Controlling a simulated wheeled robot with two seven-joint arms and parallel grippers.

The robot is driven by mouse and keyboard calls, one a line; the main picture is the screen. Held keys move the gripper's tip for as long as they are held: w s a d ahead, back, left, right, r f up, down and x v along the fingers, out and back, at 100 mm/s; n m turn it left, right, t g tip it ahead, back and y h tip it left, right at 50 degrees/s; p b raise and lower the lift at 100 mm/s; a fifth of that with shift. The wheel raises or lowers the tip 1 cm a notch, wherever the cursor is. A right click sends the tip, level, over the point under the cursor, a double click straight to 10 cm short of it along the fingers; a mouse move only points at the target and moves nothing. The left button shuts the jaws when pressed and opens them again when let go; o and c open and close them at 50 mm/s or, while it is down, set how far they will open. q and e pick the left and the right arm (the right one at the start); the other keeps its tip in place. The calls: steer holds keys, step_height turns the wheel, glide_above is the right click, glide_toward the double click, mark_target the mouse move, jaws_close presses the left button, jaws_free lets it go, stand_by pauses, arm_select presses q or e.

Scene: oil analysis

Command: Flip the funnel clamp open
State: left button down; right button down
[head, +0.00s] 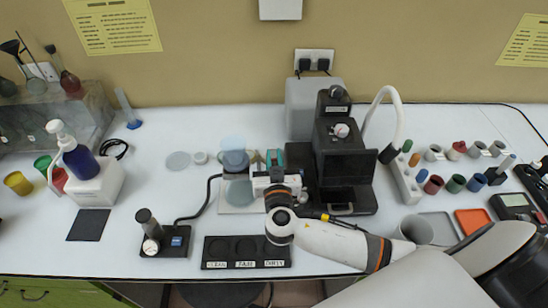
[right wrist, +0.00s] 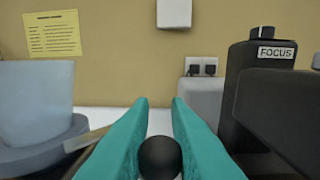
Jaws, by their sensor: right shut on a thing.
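The glass funnel (head: 235,158) stands on a pale base (head: 226,207) left of the microscope. It also shows large at the left of the right wrist view (right wrist: 35,100), above a grey collar. My right gripper (head: 274,158) is just right of the funnel. Its teal fingers are shut on a black ball knob (right wrist: 160,158), seen between them in the right wrist view. The knob appears to belong to the funnel clamp; its arm is mostly hidden. In the head view the gripper covers the knob. My left gripper is not in view.
The black microscope (head: 346,165) stands close to the right of my gripper. A black three-place tray (head: 248,264) and a gauge stand (head: 165,243) lie in front.

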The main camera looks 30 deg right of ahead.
steer(key=shift+w+d+n+t+y+b, duration=0.25)
steer(key=shift+n+y+b, duration=0.5)
steer(key=shift+y+b, duration=0.5)
steer(key=shift+w+d+n+t+y+b, duration=0.2)
steer(key=shift+n+y+b, duration=0.6)
steer(key=shift+y+b, duration=0.45)
steer(key=shift+w+d+n+t+y+b, duration=0.15)
steer(key=shift+w+n+t+y+b, duration=0.1)
steer(key=shift+n+y+b, duration=0.9)
steer(key=shift+m, duration=0.4)
steer(key=c, duration=1.4)
jaws_free()
steer(key=s+b, duration=0.4)
steer(key=s, duration=0.8)
